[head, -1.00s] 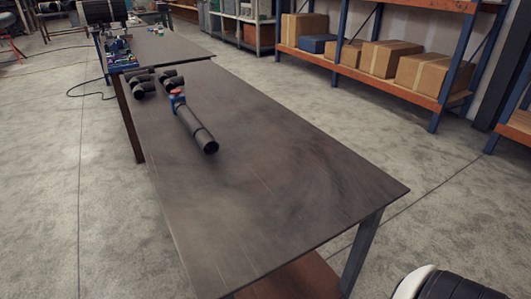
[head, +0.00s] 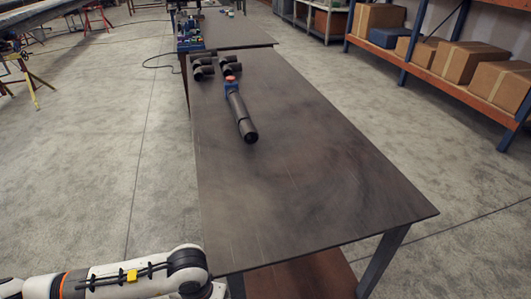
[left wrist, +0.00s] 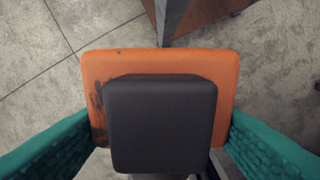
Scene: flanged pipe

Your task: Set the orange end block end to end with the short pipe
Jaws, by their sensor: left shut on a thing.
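The orange end block (left wrist: 160,62) fills the middle of the left wrist view, with a dark square part (left wrist: 160,125) on its near face. My left gripper (left wrist: 160,118) is shut on it, one teal finger on each side. In the head view only my left arm shows at the bottom left; the gripper and block are out of that picture. The short black pipe (head: 241,116) lies on the dark table, its open end toward me. A blue fitting with an orange-red top (head: 231,83) is at its far end. My right gripper is not in view.
Several black pipe fittings (head: 202,67) lie at the table's far left. The near and right parts of the table (head: 320,190) are bare. A second table (head: 235,32) stands behind. Shelves with boxes (head: 440,60) are at the right, and floor is open on both sides.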

